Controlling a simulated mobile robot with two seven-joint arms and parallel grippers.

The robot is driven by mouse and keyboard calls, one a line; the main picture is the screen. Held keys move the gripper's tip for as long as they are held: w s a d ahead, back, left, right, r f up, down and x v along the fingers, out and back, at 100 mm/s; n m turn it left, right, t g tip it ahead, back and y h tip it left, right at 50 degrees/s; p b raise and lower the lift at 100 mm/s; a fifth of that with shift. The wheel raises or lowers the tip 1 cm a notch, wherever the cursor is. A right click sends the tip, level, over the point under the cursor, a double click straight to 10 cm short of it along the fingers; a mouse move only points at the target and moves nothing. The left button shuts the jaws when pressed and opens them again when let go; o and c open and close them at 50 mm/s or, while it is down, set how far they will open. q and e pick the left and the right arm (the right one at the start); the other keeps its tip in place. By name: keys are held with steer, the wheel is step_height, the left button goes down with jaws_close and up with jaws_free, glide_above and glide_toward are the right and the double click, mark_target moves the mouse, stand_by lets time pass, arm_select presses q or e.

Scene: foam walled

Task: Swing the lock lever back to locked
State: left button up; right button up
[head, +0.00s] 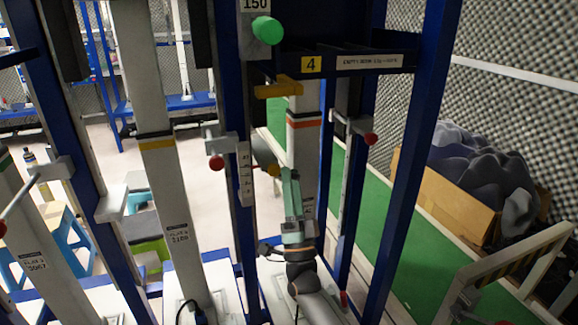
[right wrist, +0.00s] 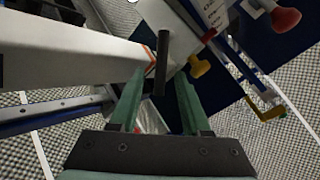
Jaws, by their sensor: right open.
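My right gripper (head: 290,180) reaches up in front of a white column with an orange band (head: 304,122). In the right wrist view its two green fingers (right wrist: 161,84) are apart, with no thing clamped between them. A dark round bar (right wrist: 161,62) shows between and beyond the fingertips; I cannot tell whether they touch it. A dark grey rounded part (head: 264,152) is just left of the gripper in the head view. Levers with red knobs stand left (head: 216,163) and right (head: 370,139) of the gripper. I cannot tell for certain which part is the lock lever. My left gripper is not in view.
A yellow handle (head: 278,89) and a green knob (head: 267,30) are above the gripper. Blue uprights (head: 412,150) flank the bay. A dark blue shelf labelled 4 (head: 395,62) crosses above.

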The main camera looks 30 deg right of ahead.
arm_select(q)
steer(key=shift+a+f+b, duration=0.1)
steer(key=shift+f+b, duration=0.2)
steer(key=shift+b, duration=0.05)
arm_select(e)
steer(key=v, duration=0.8)
steer(key=shift+f, duration=0.1)
